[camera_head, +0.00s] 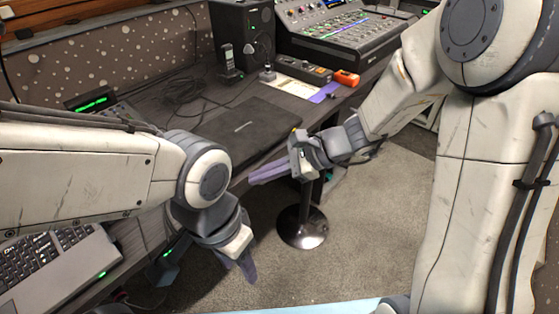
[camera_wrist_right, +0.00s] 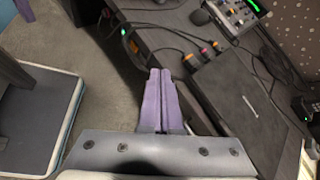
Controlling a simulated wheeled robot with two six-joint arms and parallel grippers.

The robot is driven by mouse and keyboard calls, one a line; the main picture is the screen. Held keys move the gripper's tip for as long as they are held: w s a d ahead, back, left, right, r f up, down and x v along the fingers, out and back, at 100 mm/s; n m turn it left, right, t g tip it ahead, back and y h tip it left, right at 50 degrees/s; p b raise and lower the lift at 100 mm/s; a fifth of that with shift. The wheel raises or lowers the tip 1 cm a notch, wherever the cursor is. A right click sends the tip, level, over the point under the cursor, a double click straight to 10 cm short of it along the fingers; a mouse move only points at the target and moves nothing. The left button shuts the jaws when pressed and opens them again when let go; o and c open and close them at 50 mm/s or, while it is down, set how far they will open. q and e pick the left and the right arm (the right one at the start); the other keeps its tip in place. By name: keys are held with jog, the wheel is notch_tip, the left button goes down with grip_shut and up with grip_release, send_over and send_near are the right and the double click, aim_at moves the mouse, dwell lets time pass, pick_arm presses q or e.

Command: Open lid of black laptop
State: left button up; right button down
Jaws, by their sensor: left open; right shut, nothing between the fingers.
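The black laptop (camera_head: 250,122) lies closed and flat on the desk in the head view, a light logo on its lid. It also shows in the right wrist view (camera_wrist_right: 240,110), to the right of the fingers. My right gripper (camera_head: 252,178) is shut and empty, its purple fingers close to the laptop's front edge; I cannot tell whether they touch it. In the right wrist view the two fingers (camera_wrist_right: 161,75) lie together. My left gripper (camera_head: 248,272) hangs low in front of the desk, away from the laptop, pointing down; its fingertips are partly hidden.
Loose cables lie on the desk. A keyboard (camera_head: 45,260) is at lower left. A round metal stool base (camera_head: 302,228) stands on the floor.

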jog(key=w+d+f+m+t+b, duration=0.3)
jog(key=w+d+f+m+t, duration=0.3)
jog(key=w, duration=0.4)
jog(key=m+t+h+b, duration=0.1)
jog(key=m+t+b, duration=0.1)
jog(key=m, duration=0.3)
send_near(273, 146)
jog(key=x, duration=0.6)
jog(key=shift+a+f, duration=0.15)
jog(key=shift+a, duration=0.05)
pick_arm(q)
notch_tip(273, 146, down, 7)
jog(key=shift+f, duration=0.15)
